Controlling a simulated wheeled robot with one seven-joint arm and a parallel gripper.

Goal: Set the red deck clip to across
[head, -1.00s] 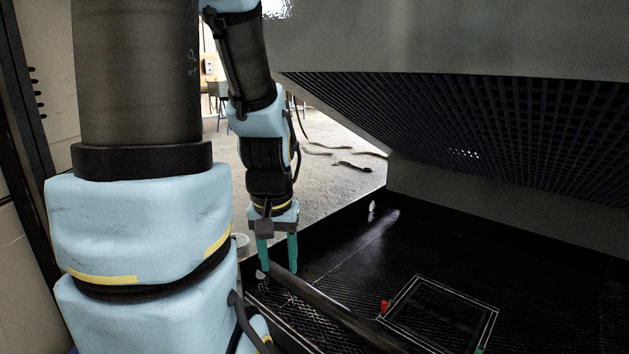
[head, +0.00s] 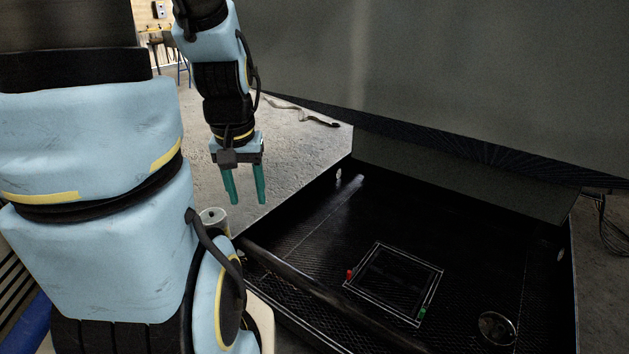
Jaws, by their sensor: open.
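The red deck clip (head: 350,273) is a small red piece at the left edge of a white-outlined rectangular frame (head: 411,259) on the dark enclosure floor. It is too small to tell which way it is turned. My gripper (head: 246,199) has two teal fingers pointing down, apart and empty.
A green clip (head: 422,313) sits at the frame's lower right corner. A round metallic disc (head: 496,328) lies on the floor at right. A dark bar (head: 330,298) runs along the near side. A large grey panel (head: 440,80) slopes overhead. A pale cylinder (head: 214,221) stands at left.

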